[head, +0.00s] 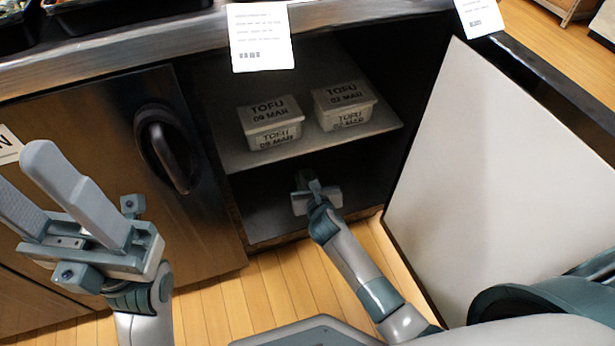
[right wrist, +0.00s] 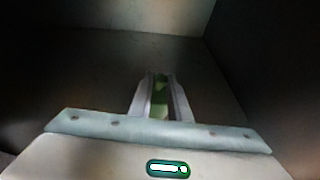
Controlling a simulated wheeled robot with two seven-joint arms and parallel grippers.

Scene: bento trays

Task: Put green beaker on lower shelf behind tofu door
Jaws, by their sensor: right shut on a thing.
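The green beaker (right wrist: 160,92) shows as a green strip between the two fingers of my right gripper (right wrist: 160,84) in the right wrist view. That gripper is shut on it. In the head view my right gripper (head: 304,182) reaches into the dark lower compartment of the open cabinet, below the middle shelf; the beaker cannot be made out there. Whether the beaker touches the lower shelf (head: 262,222) cannot be told. The tofu door (head: 470,150) stands open on the right. My left gripper (head: 22,172) is raised at the left, open and empty.
Two labelled tofu tubs, one on the left (head: 272,122) and one on the right (head: 344,105), sit on the middle shelf (head: 235,150) above my right gripper. A closed cabinet door with a dark handle (head: 165,155) is at left. The lower compartment around the gripper looks empty.

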